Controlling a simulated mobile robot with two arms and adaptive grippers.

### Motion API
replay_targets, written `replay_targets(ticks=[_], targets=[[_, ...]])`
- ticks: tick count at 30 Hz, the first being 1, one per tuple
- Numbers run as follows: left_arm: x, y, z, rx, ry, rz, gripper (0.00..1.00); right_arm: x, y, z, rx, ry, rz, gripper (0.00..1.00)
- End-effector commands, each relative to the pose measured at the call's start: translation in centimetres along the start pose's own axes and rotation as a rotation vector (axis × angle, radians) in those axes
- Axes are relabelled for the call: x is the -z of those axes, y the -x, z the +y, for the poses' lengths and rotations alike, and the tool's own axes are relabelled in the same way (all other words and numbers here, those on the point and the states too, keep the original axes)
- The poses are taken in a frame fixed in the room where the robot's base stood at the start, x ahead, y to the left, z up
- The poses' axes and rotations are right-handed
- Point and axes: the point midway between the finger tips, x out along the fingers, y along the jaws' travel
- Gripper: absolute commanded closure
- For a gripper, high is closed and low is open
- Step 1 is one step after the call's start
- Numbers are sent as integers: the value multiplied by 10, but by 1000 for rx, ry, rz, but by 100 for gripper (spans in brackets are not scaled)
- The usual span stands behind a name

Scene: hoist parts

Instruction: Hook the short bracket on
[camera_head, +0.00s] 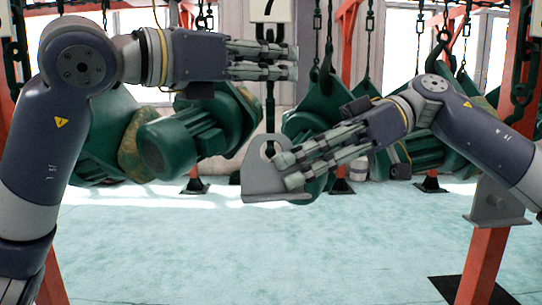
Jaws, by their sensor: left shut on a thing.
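The short bracket (258,185) is a grey metal piece with a flat base and a rounded upright plate with a hole. It is in the air at the centre. A dark hook (270,112) hangs down over it from a white block marked 7 (270,10). Whether the hook passes through the hole cannot be told. My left gripper (292,61) is shut across the hook's dark shank, just under the block. My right gripper (286,170) overlaps the bracket's right side, its fingers slightly apart. Whether it grips the bracket is unclear.
Green motor-like machines (180,145) hang on chains behind both arms, with another green one (305,122) right of the hook. Red posts (487,265) stand on dark foot plates at the sides. The pale blue floor (250,260) is clear in front.

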Motion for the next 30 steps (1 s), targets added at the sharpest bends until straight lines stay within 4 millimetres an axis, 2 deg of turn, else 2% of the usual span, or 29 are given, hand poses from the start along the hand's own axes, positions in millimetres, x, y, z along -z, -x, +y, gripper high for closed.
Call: replay_targets(ticks=[18,30], targets=[[1,-1,-4,9,0,4,82,5,4,16,-6,2,13,100],[2,-1,-6,12,-1,5,82,4,5,18,-9,2,14,100]])
